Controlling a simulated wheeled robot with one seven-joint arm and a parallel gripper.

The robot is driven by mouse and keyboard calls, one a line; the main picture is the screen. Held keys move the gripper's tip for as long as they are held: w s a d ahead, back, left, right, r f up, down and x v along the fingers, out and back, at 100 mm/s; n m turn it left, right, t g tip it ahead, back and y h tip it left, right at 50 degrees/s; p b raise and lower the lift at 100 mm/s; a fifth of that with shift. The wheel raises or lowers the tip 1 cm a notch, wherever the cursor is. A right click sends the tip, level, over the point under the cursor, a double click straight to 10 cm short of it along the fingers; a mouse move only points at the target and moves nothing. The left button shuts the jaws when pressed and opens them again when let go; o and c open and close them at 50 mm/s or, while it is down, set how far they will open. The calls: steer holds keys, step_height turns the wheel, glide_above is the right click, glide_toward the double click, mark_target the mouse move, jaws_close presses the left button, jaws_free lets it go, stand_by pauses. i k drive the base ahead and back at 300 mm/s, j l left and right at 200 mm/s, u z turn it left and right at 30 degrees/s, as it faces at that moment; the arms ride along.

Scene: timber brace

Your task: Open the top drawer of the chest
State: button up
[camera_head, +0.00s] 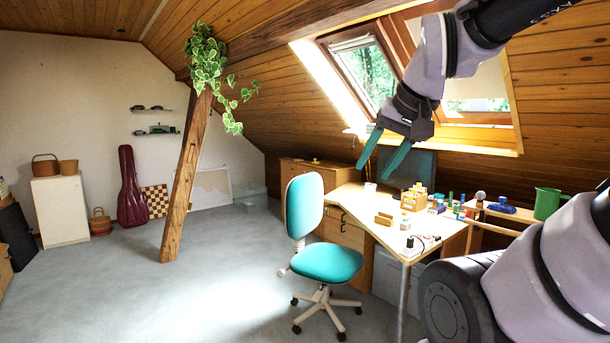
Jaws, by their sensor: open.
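My gripper (374,172) hangs in the air above the desk area, its two teal fingers apart and pointing down left, with nothing between them. A low wooden chest (313,172) stands against the back wall behind the chair; its front is partly hidden by the chair back and desk. A wooden drawer unit (345,232) with small dark handles stands under the desk's left end, partly behind the chair. I cannot tell which of these is the chest meant. No drawer looks pulled out, and my gripper appears apart from both.
A teal swivel chair (328,262) stands in front of the drawer unit. A slanted timber post (187,180) stands left of centre. The grey carpet (150,300) is clear at front left.

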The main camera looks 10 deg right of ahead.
mark_target(301, 170)
steer(key=i+j+u, duration=0.1)
steer(key=i+u, duration=0.45)
steer(key=i, duration=0.3)
steer(key=i+u, duration=0.4)
steer(key=i, duration=1.7)
steer(key=i+z, duration=0.2)
steer(key=i, duration=0.5)
steer(key=i+j+z, duration=0.2)
steer(key=i, duration=0.45)
steer(key=i+j+z, duration=0.2)
steer(key=i, duration=0.5)
steer(key=i+l+z, duration=0.35)
steer(key=i, duration=0.4)
steer(key=i+z, duration=0.35)
steer(key=i, duration=0.4)
steer(key=i+j+z, duration=0.2)
steer(key=i+z, duration=0.15)
steer(key=i, duration=0.45)
steer(key=i+l+u, duration=0.1)
steer(key=i+l, duration=1.55)
steer(key=l, duration=0.15)
steer(key=i+l, duration=0.25)
steer(key=l, duration=0.2)
steer(key=i+l, duration=0.3)
steer(key=l, duration=0.15)
